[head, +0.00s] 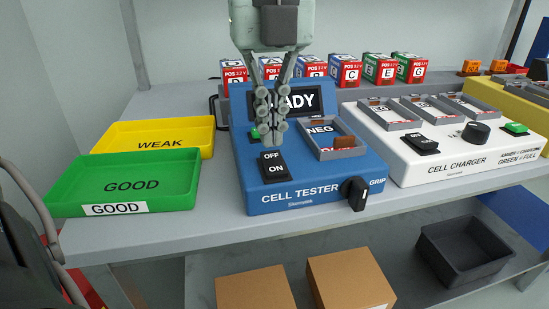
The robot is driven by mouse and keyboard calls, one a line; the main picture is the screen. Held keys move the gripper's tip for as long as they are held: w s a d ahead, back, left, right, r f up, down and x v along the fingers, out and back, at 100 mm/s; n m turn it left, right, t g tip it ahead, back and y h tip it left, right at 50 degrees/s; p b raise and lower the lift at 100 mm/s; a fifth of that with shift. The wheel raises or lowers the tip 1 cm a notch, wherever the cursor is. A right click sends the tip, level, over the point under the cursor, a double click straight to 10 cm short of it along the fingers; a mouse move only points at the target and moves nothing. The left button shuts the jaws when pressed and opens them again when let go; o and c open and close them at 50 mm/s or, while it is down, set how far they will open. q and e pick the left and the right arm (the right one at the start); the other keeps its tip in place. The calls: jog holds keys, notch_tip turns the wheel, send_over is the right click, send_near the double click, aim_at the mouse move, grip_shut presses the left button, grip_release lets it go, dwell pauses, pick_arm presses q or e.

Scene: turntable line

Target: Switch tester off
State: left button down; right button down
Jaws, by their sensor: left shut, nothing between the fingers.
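The blue cell tester (305,185) stands on the grey bench in the middle of the head view. Its black rocker switch (274,168) is marked OFF at the far end and ON at the near end. The tester's display (305,101) is partly hidden by my gripper; the letters "ADY" show. My left gripper (271,141) is shut and empty, pointing down just above the far, OFF end of the switch; I cannot tell if it touches. A green button beside it is partly hidden. The tester's bay (333,135) marked NEG and a black knob (356,192) are to the right.
A green GOOD tray (128,170) and a yellow WEAK tray (150,128) stand left of the tester. A white cell charger (440,168) stands close on the right. Several lettered cells (345,72) line the back. Cardboard boxes (350,275) and a dark bin (466,245) are below.

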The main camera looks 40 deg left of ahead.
aim_at(272, 155)
pick_arm(q)
jog(key=shift+f+b, duration=1.05)
jog(key=shift+f, duration=0.05)
dwell(0.9)
jog(key=shift+r, duration=0.2)
jog(key=shift+r+p, duration=2.3)
jog(key=shift+r, duration=1.1)
jog(key=shift+f, duration=0.1)
